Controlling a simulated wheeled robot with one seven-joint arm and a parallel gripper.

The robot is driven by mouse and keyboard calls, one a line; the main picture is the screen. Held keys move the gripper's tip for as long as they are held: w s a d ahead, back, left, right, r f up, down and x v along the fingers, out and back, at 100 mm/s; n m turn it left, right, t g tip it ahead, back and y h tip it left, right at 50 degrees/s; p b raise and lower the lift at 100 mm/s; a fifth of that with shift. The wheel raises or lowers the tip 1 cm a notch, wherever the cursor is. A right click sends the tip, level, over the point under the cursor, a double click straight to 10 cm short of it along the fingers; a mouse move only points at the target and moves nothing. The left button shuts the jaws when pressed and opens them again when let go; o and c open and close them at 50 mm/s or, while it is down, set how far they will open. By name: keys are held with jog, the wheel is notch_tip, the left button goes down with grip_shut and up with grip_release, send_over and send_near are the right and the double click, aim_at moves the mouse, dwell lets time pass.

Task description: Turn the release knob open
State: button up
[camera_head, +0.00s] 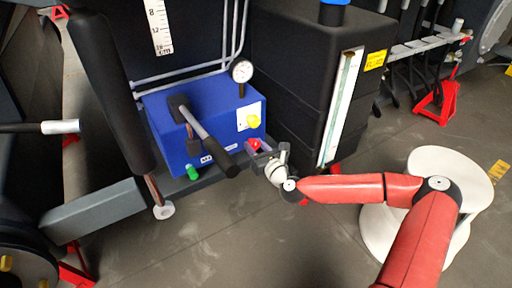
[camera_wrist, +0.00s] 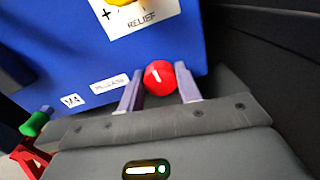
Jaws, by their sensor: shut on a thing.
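The release knob is a small red ball (camera_wrist: 159,79) on the lower right part of the front face of a blue box (camera_wrist: 60,45). A RELEASE label (camera_wrist: 109,84) is to its left. In the head view the red knob (camera_head: 255,144) shows at the box's lower right corner. My gripper (camera_wrist: 159,71) is shut on the knob, one pale finger on each side. In the head view my gripper (camera_head: 257,151) reaches the box from the lower right. The knob's stem and its turn angle cannot be seen.
A yellow relief knob (camera_head: 252,121) is above the release knob. A black-gripped lever (camera_head: 212,143) juts out close on the left. A green knob (camera_head: 193,172) is low left. A gauge (camera_head: 242,71) stands on top. A black tank (camera_head: 300,90) is at right.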

jog(key=n+b, duration=0.2)
jog(key=n, duration=0.2)
jog(key=shift+f+n, duration=0.15)
jog(key=shift+n, duration=0.25)
jog(key=n+b, duration=0.2)
jog(key=n, duration=0.2)
jog(key=shift+n, duration=0.3)
jog(key=n+b, duration=0.2)
jog(key=n, duration=0.2)
jog(key=shift+a+n, duration=0.1)
jog(key=shift+n, duration=0.2)
jog(key=n+b, duration=0.2)
jog(key=n, duration=0.2)
jog(key=shift+f+n+y, duration=0.1)
jog(key=shift+n+y, duration=0.2)
jog(key=shift+n, duration=0.1)
jog(key=n+b, duration=0.2)
jog(key=n, duration=0.2)
jog(key=shift+s+f+n, duration=0.1)
jog(key=shift+n, duration=0.2)
jog(key=n+b, duration=0.2)
jog(key=n, duration=0.2)
jog(key=shift+n+b, duration=0.3)
jog(key=n+b, duration=0.2)
jog(key=n, duration=0.2)
jog(key=shift+n+g, duration=0.3)
jog(key=shift+n, duration=1.6)
